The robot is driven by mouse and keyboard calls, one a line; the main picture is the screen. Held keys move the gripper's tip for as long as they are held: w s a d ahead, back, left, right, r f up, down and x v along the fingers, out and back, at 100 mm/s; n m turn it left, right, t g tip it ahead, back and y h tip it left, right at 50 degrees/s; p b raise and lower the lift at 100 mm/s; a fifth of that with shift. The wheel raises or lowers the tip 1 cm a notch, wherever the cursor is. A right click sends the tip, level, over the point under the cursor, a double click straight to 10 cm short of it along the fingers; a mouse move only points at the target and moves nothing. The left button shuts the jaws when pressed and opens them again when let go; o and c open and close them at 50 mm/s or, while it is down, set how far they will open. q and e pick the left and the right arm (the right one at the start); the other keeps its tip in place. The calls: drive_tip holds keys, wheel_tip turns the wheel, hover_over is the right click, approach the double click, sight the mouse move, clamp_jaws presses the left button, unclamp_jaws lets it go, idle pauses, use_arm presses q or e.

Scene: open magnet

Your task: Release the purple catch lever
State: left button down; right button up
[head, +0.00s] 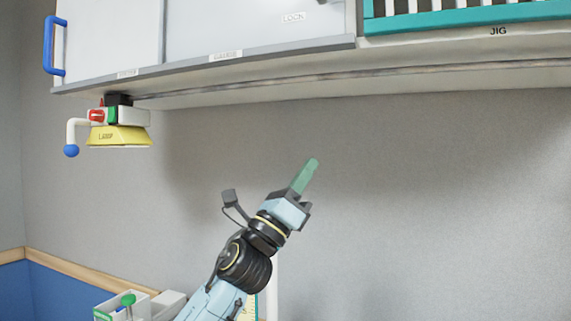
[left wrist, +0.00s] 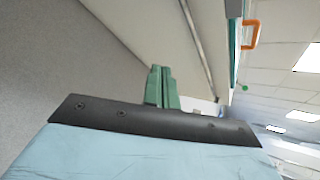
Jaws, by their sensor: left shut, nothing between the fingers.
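No purple catch lever can be made out in either view. My left gripper (head: 312,163) points up and to the right in front of the grey wall, below the wall cabinet. Its green fingers are together and hold nothing. In the left wrist view the fingers (left wrist: 161,72) also lie side by side, with the underside of the cabinet beyond them. My right gripper is in neither view.
The cabinet (head: 250,60) spans the top, with LOCK and JIG labels and a blue handle (head: 54,45). A yellow lamp (head: 118,136) hangs below its left end. A white box (head: 122,305) stands at lower left. An orange handle (left wrist: 251,34) shows in the wrist view.

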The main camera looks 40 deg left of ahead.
use_arm(q)
drive_tip(key=s+r+m+g+h, duration=0.4)
drive_tip(key=r+m+g+h, duration=0.3)
drive_tip(key=m, duration=0.6)
drive_tip(key=s+r+m+g+h, duration=0.45)
drive_tip(key=r+m+h, duration=0.35)
drive_tip(key=m, duration=0.5)
drive_tip(key=s+a+r+m+y, duration=0.6)
drive_tip(key=s+a+r+m, duration=0.1)
drive_tip(key=s+r+m, duration=0.35)
drive_tip(key=p+x, duration=0.4)
drive_tip(key=x, duration=1)
drive_tip(key=shift+w+f, duration=0.25)
drive_tip(key=shift+w, duration=0.05)
drive_tip(key=r+p, duration=0.1)
drive_tip(key=p, duration=0.2)
drive_tip(key=shift+w+r, duration=0.15)
drive_tip(key=shift+r, duration=0.15)
